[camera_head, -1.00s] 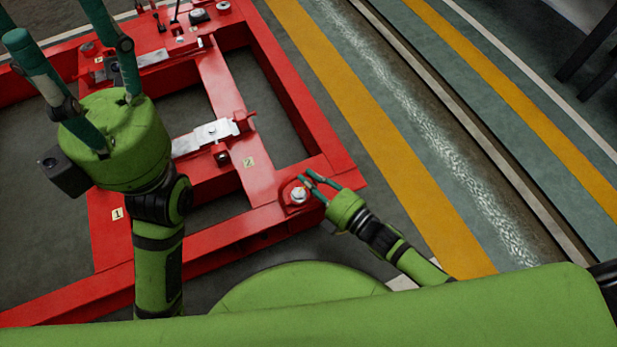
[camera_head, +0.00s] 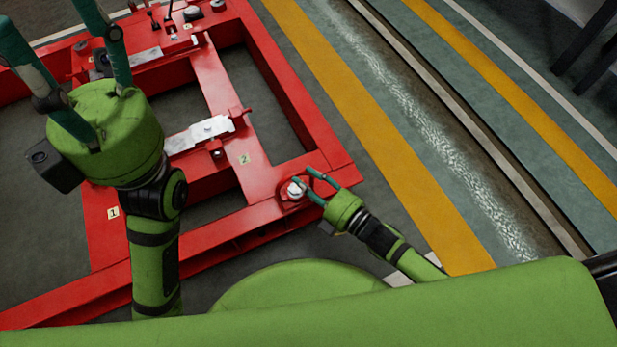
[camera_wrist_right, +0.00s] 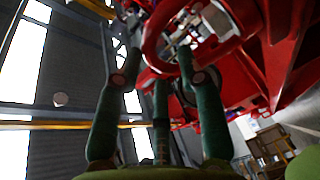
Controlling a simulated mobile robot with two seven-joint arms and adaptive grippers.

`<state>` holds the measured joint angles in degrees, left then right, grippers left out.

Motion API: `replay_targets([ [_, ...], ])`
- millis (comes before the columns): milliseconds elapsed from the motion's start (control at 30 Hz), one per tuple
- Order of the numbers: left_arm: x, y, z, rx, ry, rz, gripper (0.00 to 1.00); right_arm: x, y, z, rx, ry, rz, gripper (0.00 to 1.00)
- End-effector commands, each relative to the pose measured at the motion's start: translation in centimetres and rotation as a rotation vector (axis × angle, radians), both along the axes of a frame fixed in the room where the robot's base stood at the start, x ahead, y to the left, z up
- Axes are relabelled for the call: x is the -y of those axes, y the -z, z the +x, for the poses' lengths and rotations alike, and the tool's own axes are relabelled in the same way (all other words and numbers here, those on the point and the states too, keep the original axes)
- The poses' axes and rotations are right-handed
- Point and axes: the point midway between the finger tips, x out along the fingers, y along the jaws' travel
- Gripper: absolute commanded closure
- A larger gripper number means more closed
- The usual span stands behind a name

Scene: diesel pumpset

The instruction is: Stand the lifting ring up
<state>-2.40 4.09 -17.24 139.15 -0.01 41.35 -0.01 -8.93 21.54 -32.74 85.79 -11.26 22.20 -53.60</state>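The red lifting ring (camera_head: 283,196) sits around a silver bolt (camera_head: 294,189) at the near right corner of the red frame. It looks low and flat there; its exact tilt is hard to tell. In the right wrist view the red ring (camera_wrist_right: 149,42) shows as a curved loop between the fingertips. My right gripper (camera_head: 302,176) is open, its green fingers apart and reaching over the ring and bolt. Contact with the ring cannot be made out. My left gripper (camera_head: 55,25) is open and empty, raised at the upper left with its fingers spread.
The red base frame (camera_head: 262,180) fills the left and middle, with number plates and silver brackets (camera_head: 198,135) on its beams. Floor with a yellow stripe (camera_head: 370,120) lies clear to the right. My left arm covers part of the frame.

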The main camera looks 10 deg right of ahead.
Motion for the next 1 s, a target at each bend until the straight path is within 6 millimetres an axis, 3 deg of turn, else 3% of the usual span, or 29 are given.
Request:
replay_targets([
  [267, -0.1, -0.2, -0.2, 0.009, -0.001, -0.004, 0.47, 0.2, -0.2, 0.0, -0.005, 0.004, -0.006, 0.63],
  [800, 0.0, -0.1, -0.1, 0.004, -0.001, -0.001, 0.47, 0.1, -8.7, 0.0, 0.002, 0.002, -0.004, 0.63],
  [1000, 0.0, -0.1, -0.1, 0.004, -0.001, -0.001, 0.47, 0.1, -9.9, 0.0, -0.002, 0.003, -0.003, 0.63],
])
